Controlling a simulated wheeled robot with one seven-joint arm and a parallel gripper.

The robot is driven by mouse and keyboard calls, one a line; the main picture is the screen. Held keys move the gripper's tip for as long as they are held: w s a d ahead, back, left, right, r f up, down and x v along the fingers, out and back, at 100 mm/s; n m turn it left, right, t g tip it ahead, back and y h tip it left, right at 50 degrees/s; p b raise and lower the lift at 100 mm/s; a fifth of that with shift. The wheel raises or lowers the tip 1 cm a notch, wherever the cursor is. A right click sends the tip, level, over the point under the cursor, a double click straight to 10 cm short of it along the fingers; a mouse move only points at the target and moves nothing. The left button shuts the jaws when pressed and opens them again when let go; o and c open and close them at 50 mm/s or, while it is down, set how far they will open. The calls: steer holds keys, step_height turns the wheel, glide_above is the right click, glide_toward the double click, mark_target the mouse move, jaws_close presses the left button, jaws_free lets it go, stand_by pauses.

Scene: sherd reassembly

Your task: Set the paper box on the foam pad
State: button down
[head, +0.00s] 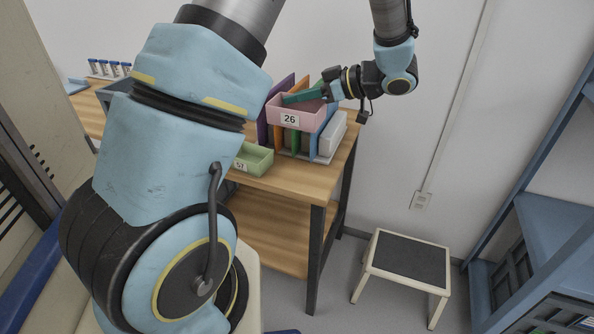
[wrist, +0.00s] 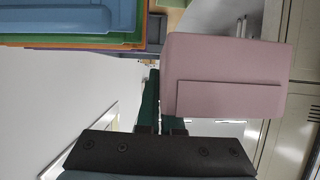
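A pink open box labelled 26 (head: 296,114), which I take for the paper box, is above the colored upright dividers at the back of the wooden table. In the wrist view the pink box (wrist: 225,75) fills the upper right. My gripper (head: 305,95) reaches in from the right, with a dark green finger over the box's inside. In the wrist view one finger of my gripper (wrist: 163,105) shows left of the box wall, and the other is hidden behind it; the gripper looks shut on the wall. I cannot pick out a foam pad for certain.
A green box labelled 51 (head: 254,159) stands on the wooden table (head: 285,180), in front of the dividers (head: 325,140). A white object (head: 335,132) is at their right. Blue-capped tubes (head: 108,68) stand at the far left. A step stool (head: 408,258) is on the floor.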

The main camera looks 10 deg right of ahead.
mark_target(296, 169)
step_height(296, 169, down, 17)
steer(key=shift+r+p, duration=0.2)
steer(key=shift+p, duration=0.7)
steer(key=shift+f, duration=0.2)
steer(key=c, duration=1.1)
jaws_free()
steer(key=shift+f+b, duration=0.1)
steer(key=shift+b, duration=0.3)
